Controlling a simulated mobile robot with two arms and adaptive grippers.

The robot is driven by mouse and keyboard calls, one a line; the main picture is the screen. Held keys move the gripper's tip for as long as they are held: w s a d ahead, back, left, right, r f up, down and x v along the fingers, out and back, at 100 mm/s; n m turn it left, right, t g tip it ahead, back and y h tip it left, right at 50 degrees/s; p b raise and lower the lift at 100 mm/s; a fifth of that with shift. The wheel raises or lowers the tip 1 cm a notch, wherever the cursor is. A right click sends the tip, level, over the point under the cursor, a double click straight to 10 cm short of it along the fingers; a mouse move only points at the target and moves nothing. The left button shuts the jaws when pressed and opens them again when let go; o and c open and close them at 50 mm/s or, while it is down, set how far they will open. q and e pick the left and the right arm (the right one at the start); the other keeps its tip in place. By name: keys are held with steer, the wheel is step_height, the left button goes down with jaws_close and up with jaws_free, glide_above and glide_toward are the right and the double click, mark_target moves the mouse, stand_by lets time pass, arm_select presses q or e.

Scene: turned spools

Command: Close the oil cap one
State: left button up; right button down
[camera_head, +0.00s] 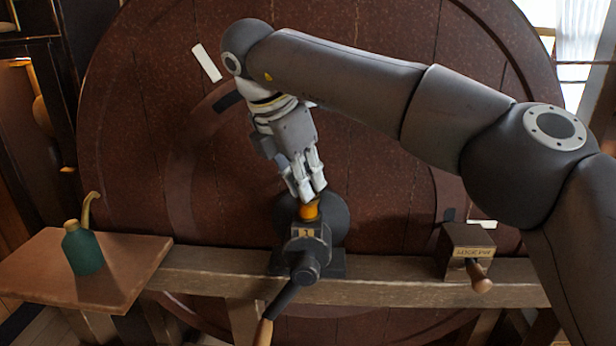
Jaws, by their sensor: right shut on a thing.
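The orange oil cap (309,211) sits on top of the dark block (310,238) marked with a 1. My right gripper (313,196) reaches down from above and is shut on the cap. The fingers cover the cap's upper part, so I cannot tell how far it is closed. My left gripper is not in view.
A dark crank with a wooden handle (265,332) hangs below the block. A green oil can (83,250) stands on a board (120,265) at the left. A lettered box (465,250) with a wooden knob sits at the right on the wooden beam (390,283). A large dark-red wheel (400,215) stands behind.

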steer(key=shift+r, duration=0.1)
stand_by(0.4)
steer(key=c, duration=1.4)
jaws_free()
steer(key=shift+c, duration=0.2)
steer(key=v, duration=0.7)
steer(key=shift+r, duration=0.15)
steer(key=shift+a, duration=0.15)
